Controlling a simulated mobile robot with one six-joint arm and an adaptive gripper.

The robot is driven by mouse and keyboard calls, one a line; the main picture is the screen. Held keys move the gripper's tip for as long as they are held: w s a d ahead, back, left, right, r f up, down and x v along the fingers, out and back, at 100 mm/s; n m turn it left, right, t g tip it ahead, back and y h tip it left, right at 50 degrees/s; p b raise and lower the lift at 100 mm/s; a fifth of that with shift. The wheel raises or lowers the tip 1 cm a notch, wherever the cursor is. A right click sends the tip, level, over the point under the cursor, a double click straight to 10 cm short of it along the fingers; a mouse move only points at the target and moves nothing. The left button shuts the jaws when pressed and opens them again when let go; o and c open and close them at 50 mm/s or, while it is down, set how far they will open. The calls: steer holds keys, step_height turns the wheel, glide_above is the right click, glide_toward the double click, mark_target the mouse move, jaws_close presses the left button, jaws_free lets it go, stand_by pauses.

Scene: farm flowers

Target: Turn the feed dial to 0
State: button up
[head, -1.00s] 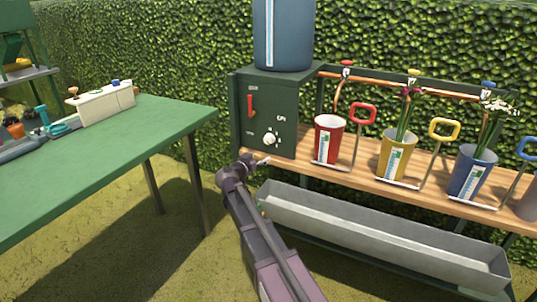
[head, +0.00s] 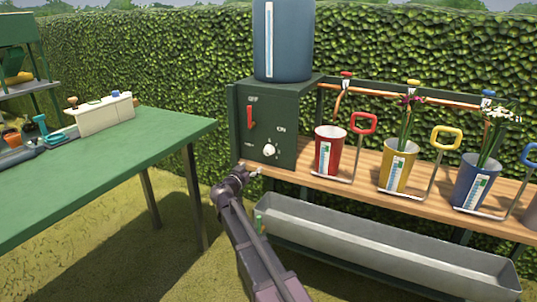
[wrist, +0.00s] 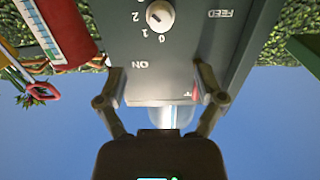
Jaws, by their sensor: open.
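The feed dial (head: 269,150) is a round pale knob on the front of the dark green control box (head: 255,100). My gripper (head: 250,171) is just below and left of the dial in the head view. In the wrist view my gripper (wrist: 157,72) has its fingers spread, with nothing between them, apart from the dial.
A red lever (head: 250,117) is above the dial on the box, and a blue tank (head: 284,40) is on top. Red (head: 328,153), yellow (head: 397,167) and blue (head: 474,183) buckets stand on the shelf to the right. A green table (head: 100,165) is left; a metal trough (head: 380,250) is below.

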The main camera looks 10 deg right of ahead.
mark_target(267, 153)
steer(key=x, duration=1.2)
steer(key=shift+w+d, duration=0.2)
steer(key=shift+w, duration=0.15)
steer(key=shift+c, duration=0.2)
steer(key=c, duration=1.1)
steer(key=shift+d, duration=0.25)
steer(key=shift+a, duration=0.1)
